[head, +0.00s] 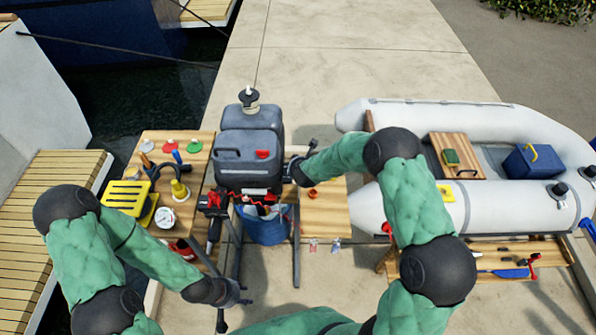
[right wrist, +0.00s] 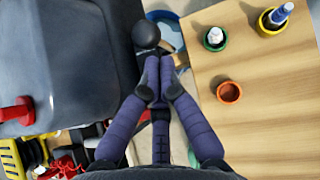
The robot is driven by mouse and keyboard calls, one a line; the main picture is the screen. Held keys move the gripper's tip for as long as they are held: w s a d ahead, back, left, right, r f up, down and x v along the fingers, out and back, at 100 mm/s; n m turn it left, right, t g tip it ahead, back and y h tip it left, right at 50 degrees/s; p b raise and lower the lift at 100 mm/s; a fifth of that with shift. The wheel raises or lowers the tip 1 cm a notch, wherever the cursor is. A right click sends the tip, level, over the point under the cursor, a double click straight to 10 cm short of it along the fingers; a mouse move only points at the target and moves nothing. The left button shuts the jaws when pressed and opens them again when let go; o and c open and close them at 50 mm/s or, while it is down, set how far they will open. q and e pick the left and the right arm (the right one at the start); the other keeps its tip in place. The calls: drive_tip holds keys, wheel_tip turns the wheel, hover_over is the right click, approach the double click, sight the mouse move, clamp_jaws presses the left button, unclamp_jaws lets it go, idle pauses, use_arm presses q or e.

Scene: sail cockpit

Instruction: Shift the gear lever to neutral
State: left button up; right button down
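The outboard motor (head: 248,155) stands clamped upright in the middle of the head view. Its gear lever ends in a round black knob (head: 313,144) at the motor's right side. The knob also shows in the right wrist view (right wrist: 146,35). My right gripper (right wrist: 162,80) has its fingers drawn together, with the tips right at the knob's near side. Whether the lever's stem lies between the tips is hidden. In the head view my right arm covers most of this hand. My left gripper (head: 236,304) is open and empty, low in front of the motor's left side.
A wooden table (head: 325,214) with an orange cup (head: 313,193) is right of the motor. Another table (head: 190,146) with a gauge (head: 164,218) and a yellow holder (head: 127,195) is at left. A blue bucket (head: 262,228) stands below the motor. A white inflatable boat (head: 455,115) lies right.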

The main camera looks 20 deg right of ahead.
use_arm(q)
drive_tip(key=shift+f, duration=0.35)
use_arm(e)
drive_tip(key=shift+w+d+r, duration=0.2)
drive_tip(key=shift+w, duration=0.5)
